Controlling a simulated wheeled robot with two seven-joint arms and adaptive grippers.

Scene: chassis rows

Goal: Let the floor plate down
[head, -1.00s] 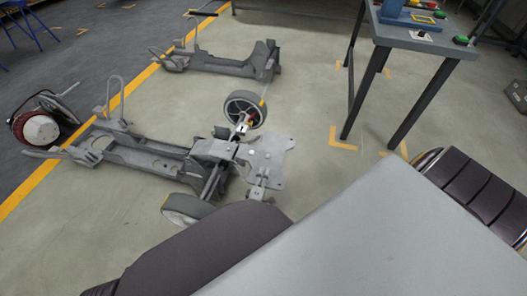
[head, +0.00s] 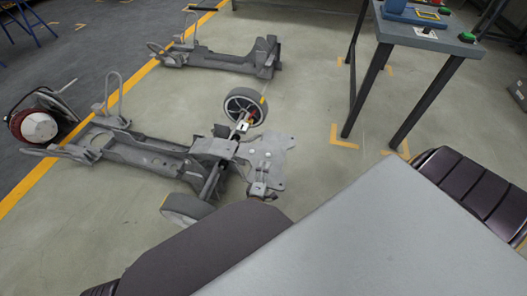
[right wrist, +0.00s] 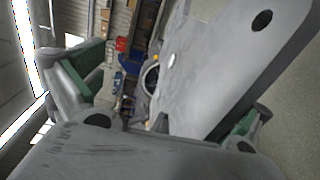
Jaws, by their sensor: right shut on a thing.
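The grey floor plate (head: 268,155) is a flat sheet with holes, at the right end of the near chassis (head: 145,152) in the head view. My right gripper (head: 258,188) is at the plate's near edge and shut on it. In the right wrist view the plate (right wrist: 215,65) stretches away from between the green-padded fingers of the gripper (right wrist: 165,110). Whether the plate touches the chassis or hangs above the ground cannot be told. My left gripper is not in view.
One wheel (head: 245,105) stands beyond the plate and another wheel (head: 187,208) is nearer me. A second chassis (head: 220,58) lies farther back. A table (head: 425,38) stands at the right. Bare floor lies right of the plate.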

